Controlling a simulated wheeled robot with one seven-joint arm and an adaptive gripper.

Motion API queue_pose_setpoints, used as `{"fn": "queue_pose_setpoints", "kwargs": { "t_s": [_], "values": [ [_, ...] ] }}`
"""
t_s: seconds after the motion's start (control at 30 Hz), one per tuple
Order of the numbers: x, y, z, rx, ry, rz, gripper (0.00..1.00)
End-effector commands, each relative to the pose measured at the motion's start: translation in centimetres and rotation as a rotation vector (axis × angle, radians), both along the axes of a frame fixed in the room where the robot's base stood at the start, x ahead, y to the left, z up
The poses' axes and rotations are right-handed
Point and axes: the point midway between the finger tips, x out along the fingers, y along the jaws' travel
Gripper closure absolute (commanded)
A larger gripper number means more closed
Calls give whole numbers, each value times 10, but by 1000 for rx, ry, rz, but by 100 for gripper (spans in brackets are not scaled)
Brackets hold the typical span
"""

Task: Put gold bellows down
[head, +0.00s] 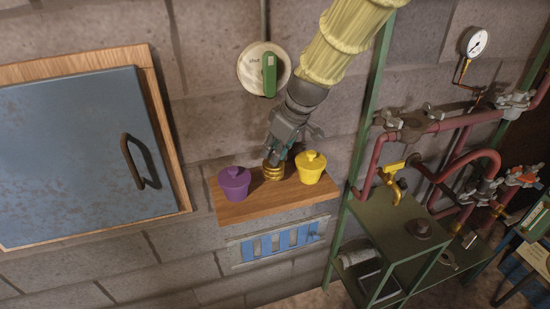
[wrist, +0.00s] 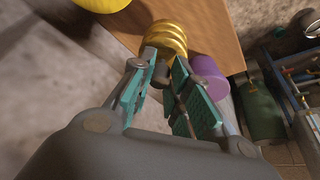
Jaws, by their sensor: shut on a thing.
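The gold bellows (head: 273,172) is a small ribbed gold piece at the wooden shelf (head: 240,209), between a purple lidded pot (head: 234,183) and a yellow lidded pot (head: 311,167). My gripper (head: 279,157) comes down from above and is shut on the bellows. In the wrist view the bellows (wrist: 166,38) shows at the fingertips of my gripper (wrist: 162,75), with the shelf (wrist: 212,22) behind it. The bellows looks at or just above the shelf top; I cannot tell whether it touches. The purple pot (wrist: 208,74) is close beside it there.
A round dial with a green handle (head: 269,75) is on the wall above the shelf. A blue vent (head: 283,242) is below it. A blue cabinet door (head: 80,155) is at left. A green rack (head: 395,230) with red pipes and a yellow tap (head: 393,170) stands at right.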

Motion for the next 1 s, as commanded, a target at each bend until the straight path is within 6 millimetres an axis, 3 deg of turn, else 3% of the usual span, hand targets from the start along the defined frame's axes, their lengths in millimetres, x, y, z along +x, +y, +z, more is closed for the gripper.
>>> {"fn": "queue_pose_setpoints", "kwargs": {
  "t_s": [0.43,0.87,0.9,1.0],
  "values": [
    [0,0,-32,0,1,0,100],
    [0,0,-39,0,0,1,100],
    [0,0,-39,0,0,1,78],
    [0,0,-38,-1,0,1,60]
  ]
}}
